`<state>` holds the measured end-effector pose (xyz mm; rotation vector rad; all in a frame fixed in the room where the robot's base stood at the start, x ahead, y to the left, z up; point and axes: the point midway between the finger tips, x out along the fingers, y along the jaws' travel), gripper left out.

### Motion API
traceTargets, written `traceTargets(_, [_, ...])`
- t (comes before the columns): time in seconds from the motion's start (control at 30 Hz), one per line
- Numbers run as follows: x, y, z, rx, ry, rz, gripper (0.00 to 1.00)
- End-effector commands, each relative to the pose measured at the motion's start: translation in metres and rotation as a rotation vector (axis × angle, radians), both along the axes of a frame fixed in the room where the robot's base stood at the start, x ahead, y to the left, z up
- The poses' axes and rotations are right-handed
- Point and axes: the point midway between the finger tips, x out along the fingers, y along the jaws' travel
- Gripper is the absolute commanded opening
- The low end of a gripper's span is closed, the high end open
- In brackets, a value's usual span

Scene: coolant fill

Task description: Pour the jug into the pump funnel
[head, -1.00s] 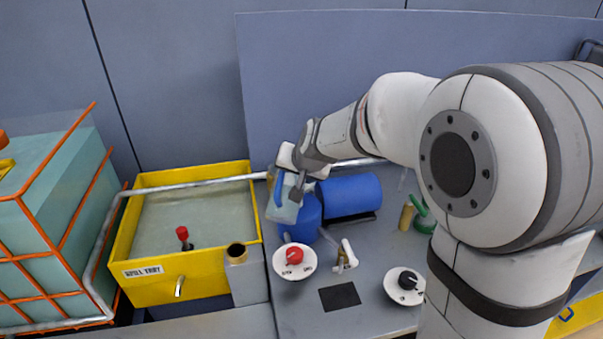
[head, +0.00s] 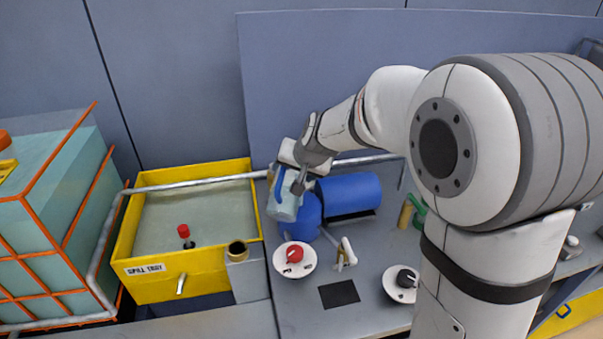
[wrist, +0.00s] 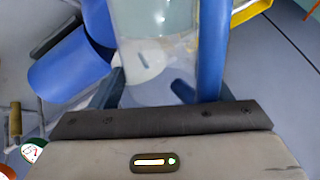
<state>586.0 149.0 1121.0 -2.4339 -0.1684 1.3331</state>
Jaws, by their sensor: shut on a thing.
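The jug (head: 286,207) is translucent pale blue with a blue handle. In the head view it hangs tilted above the left end of the blue pump (head: 350,194). My gripper (head: 298,184) is shut on the jug. In the wrist view the clear jug wall (wrist: 170,50) and its blue upright handle (wrist: 213,50) fill the space ahead of my gripper (wrist: 150,92). The pump's blue cylinder also shows there at left (wrist: 68,72). I cannot make out the pump funnel; the jug and gripper cover that area. Whether liquid is flowing cannot be told.
A yellow spill tray (head: 160,288) stands left of the jug, with a pipe (head: 200,184) running across it. A red-knobbed dial (head: 295,260), a small valve (head: 346,254) and a black-knobbed dial (head: 402,283) sit in front. A caged tank (head: 50,220) is far left.

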Motion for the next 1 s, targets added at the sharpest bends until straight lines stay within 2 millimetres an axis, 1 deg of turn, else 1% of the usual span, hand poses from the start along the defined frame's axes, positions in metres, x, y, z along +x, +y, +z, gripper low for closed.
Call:
traceTargets(0.47, [0.001, 0.0, 0.002, 0.004, 0.009, -0.001, 0.33])
traceTargets(0.53, [0.0, 0.0, -0.003, 0.001, -0.004, 0.0, 0.33])
traceTargets(0.6, [-0.004, 0.002, -0.01, -0.013, -0.053, 0.003, 0.33])
traceTargets(0.73, [-0.009, 0.004, -0.017, -0.043, -0.154, 0.003, 0.33])
traceTargets(0.93, [-0.016, 0.008, -0.015, -0.077, -0.274, 0.017, 0.33])
traceTargets(1.0, [-0.017, 0.005, -0.017, -0.093, -0.302, 0.001, 0.33])
